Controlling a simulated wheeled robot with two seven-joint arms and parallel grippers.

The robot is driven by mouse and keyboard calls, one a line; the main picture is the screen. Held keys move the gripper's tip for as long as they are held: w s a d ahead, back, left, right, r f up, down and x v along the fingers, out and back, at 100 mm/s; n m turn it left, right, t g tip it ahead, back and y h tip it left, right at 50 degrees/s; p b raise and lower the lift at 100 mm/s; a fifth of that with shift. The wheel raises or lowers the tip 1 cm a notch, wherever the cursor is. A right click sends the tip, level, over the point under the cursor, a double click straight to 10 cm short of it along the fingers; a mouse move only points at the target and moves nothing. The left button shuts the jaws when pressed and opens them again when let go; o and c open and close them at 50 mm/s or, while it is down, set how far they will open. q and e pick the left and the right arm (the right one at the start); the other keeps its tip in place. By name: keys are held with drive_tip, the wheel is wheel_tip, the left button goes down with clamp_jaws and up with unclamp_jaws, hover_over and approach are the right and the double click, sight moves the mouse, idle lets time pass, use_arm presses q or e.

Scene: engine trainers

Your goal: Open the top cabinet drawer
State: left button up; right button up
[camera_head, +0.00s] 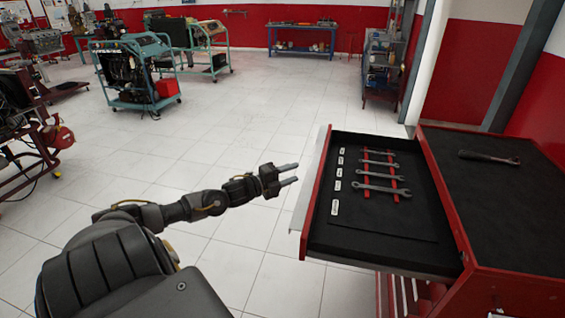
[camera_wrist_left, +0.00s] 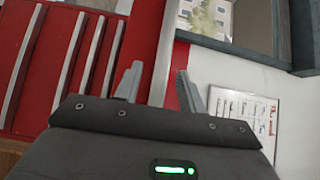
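The red tool cabinet (camera_head: 505,285) stands at the right of the head view, with a dark mat on its top. Its top drawer (camera_head: 318,240) is pulled well out to the left. Several wrenches (camera_head: 375,188) lie on red holders in its black lining. My left gripper (camera_head: 292,174) is just left of the drawer's front edge, apart from it, with its two fingers spread and nothing between them. In the left wrist view the open fingers (camera_wrist_left: 158,88) show in front of red drawer fronts (camera_wrist_left: 60,60) with pale handles. My right gripper is not in view.
Engine trainers on teal frames (camera_head: 135,75) and a blue workbench (camera_head: 303,40) stand farther back. A red engine stand (camera_head: 30,140) is at the left. The tiled floor (camera_head: 210,130) between is clear.

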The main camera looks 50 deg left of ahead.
use_arm(q)
drive_tip(key=v, duration=0.3)
drive_tip(key=shift+s, duration=0.15)
idle(0.3)
